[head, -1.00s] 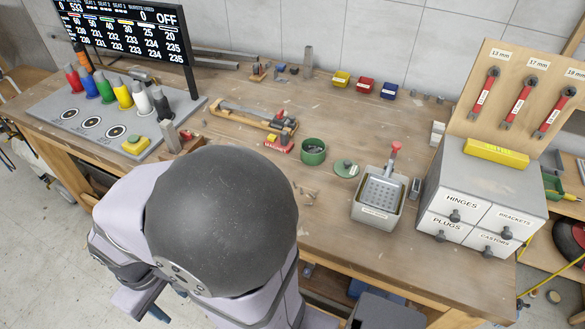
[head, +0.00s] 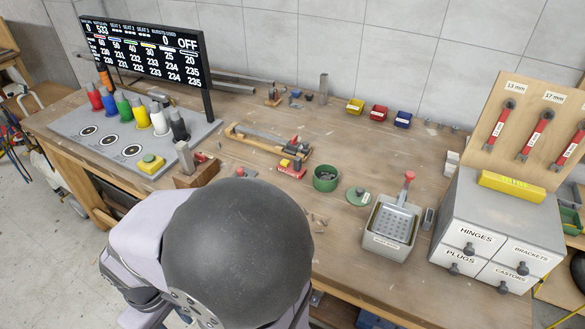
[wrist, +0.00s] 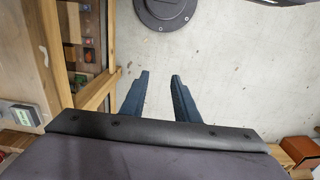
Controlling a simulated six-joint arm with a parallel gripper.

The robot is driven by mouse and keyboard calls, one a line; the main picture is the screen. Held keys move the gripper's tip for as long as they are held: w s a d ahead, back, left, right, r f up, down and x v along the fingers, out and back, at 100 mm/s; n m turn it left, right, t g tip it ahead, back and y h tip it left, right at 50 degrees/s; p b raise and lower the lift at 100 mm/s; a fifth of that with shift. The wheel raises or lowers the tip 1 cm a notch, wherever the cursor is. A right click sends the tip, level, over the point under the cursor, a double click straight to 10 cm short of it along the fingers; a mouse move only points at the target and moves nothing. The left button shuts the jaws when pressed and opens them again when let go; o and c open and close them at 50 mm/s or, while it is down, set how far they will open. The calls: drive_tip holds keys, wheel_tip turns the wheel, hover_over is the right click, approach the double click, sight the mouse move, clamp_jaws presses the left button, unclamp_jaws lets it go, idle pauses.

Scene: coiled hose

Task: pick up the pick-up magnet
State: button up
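A small red item with faint lettering (head: 291,171), which looks like the pick-up magnet, lies on the workbench (head: 340,235) near its middle. A small yellow piece shows at its top; fine detail is too small to tell. It lies left of a green round tin (head: 325,179) and in front of a wooden-framed tool (head: 268,142). My gripper (wrist: 160,73) shows in the wrist view with its two dark blue fingers apart and nothing between them. It points over the concrete floor beside wooden framing. The head view hides it behind my arm. The magnet is not seen in the wrist view.
A metal tray (head: 389,232) with a red-knobbed tool stands right of the tin, by a green lid (head: 359,196). A grey drawer cabinet (head: 495,225) stands at the right. A grey board with coloured cones (head: 135,140) fills the left. My arm covers the bench's front.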

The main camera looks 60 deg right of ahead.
drive_tip(key=w+d+r+m, duration=0.2)
drive_tip(key=w+d+m, duration=0.3)
drive_tip(key=w+d, duration=0.65)
drive_tip(key=w+d+r+m+t+h, duration=0.1)
drive_tip(key=w+d+m, duration=0.1)
drive_tip(key=d, duration=0.6)
drive_tip(key=w+d+m+h, duration=0.1)
drive_tip(key=w+d+m, duration=0.15)
drive_tip(key=d, duration=0.55)
drive_tip(key=m+g+h, duration=0.1)
drive_tip(key=m+h, duration=0.2)
drive_tip(key=m, duration=0.6)
hover_over(297, 158)
drive_tip(key=a, duration=0.2)
drive_tip(key=f, duration=0.1)
drive_tip(key=shift+y, duration=0.3)
drive_tip(key=shift+a+p+x, duration=0.15)
drive_tip(key=shift+p+x, duration=0.65)
drive_tip(key=shift+x, duration=1.05)
drive_tip(key=shift+a+p+x, duration=0.15)
drive_tip(key=shift+p+x, duration=0.65)
drive_tip(key=shift+x, duration=1.1)
clamp_jaws()
